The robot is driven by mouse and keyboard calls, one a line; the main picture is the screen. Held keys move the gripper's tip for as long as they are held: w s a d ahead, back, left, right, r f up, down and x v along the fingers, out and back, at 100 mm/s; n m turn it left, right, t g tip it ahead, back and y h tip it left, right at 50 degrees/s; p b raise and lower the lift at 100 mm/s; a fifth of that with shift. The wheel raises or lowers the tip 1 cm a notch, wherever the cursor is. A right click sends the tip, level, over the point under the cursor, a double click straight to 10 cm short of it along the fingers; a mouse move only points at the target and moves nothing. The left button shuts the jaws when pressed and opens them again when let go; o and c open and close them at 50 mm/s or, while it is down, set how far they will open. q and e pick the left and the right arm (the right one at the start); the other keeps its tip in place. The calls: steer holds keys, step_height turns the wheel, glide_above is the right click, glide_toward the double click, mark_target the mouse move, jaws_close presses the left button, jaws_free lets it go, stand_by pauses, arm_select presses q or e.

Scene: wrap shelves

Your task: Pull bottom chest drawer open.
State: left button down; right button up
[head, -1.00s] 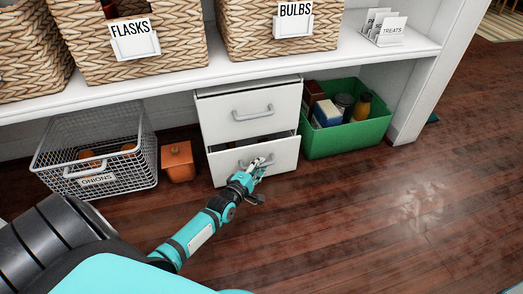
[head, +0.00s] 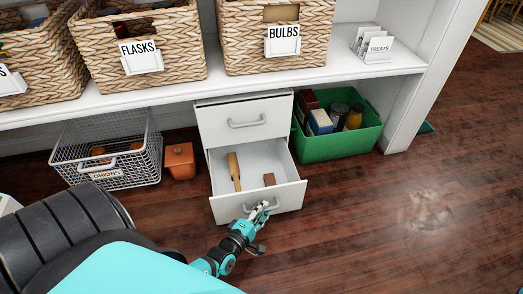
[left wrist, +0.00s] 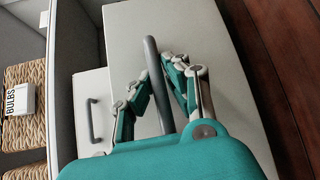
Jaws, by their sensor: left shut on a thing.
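The white chest (head: 243,118) stands under the shelf in the head view. Its bottom drawer (head: 290,194) is pulled well out, showing a wooden-handled item (head: 234,171) and a small brown block (head: 269,179) inside. Its top drawer (head: 225,113) is shut. My left gripper (head: 261,211) is at the bottom drawer's front, shut on its grey handle (left wrist: 158,80). In the left wrist view the fingers of my left gripper (left wrist: 158,88) sit on both sides of the handle bar, against the pale drawer front (left wrist: 122,40). My right gripper is not in view.
A wire basket labelled ONIONS (head: 110,174) and an orange box (head: 180,161) stand left of the chest. A green crate (head: 340,146) of goods stands right of it. Wicker baskets (head: 160,48) line the shelf above. The wooden floor (head: 400,215) in front is clear.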

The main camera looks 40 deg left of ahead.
arm_select(q)
steer(key=shift+r, duration=0.15)
steer(key=c, duration=1.3)
jaws_free()
steer(key=shift+c, duration=0.2)
